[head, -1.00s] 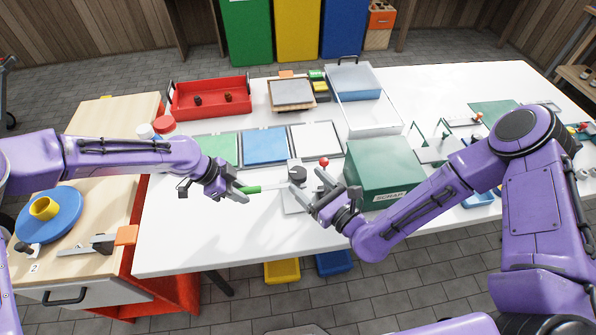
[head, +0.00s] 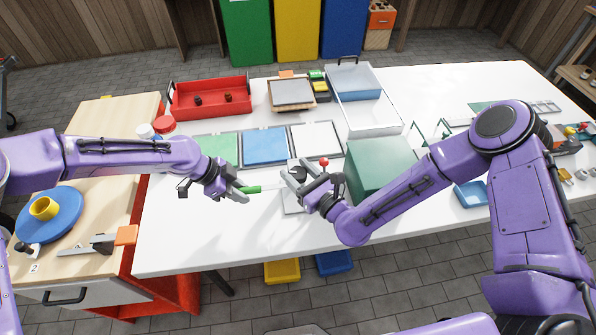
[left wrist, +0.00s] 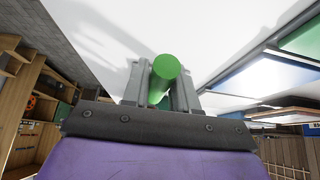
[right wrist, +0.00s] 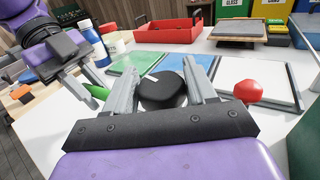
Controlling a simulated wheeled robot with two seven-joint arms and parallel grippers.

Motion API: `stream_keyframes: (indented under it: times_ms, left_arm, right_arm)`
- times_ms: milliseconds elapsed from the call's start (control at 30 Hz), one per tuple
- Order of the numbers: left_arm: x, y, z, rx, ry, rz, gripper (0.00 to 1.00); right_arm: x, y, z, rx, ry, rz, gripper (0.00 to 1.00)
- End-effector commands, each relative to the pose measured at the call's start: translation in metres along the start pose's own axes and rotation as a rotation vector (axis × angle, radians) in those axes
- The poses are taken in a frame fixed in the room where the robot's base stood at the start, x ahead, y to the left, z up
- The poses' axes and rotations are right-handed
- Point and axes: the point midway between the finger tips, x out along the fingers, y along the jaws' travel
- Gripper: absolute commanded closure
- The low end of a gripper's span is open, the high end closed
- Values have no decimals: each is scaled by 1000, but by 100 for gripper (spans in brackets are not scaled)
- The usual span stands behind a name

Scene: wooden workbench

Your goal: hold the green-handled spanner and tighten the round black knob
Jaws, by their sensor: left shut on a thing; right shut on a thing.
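The green-handled spanner (head: 249,189) is in my left gripper (head: 238,192), which is shut on its green handle. In the left wrist view the handle's round end (left wrist: 167,67) sits between the fingers. In the head view the spanner's metal shaft reaches right toward the fixture plate (head: 291,200). My right gripper (head: 292,180) is at the fixture. In the right wrist view the round black knob (right wrist: 162,90), with a white mark on top, sits between the fingers of my right gripper (right wrist: 165,85), which is shut on it. The spanner's far end is hidden.
A red ball-topped lever (right wrist: 248,91) stands close to the right of my right gripper. A green scrap box (head: 385,165) is just right of it. Green, blue and white mats and a red tray (head: 210,98) lie behind. The front left of the white table is clear.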

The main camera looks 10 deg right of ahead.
Motion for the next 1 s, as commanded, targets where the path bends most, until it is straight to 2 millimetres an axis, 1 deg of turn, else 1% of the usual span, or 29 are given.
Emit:
stream_keyframes:
  times_ms: [167,367,1000]
  left_arm:
    - [0,0,0,0,0,0,94]
    - [0,0,0,0,0,0,94]
    - [0,0,0,0,0,0,94]
  right_arm:
    - [1,1,1,2,-4,-60,75]
    - [1,1,0,3,-3,-201,75]
    - [2,1,2,-2,-5,-804,75]
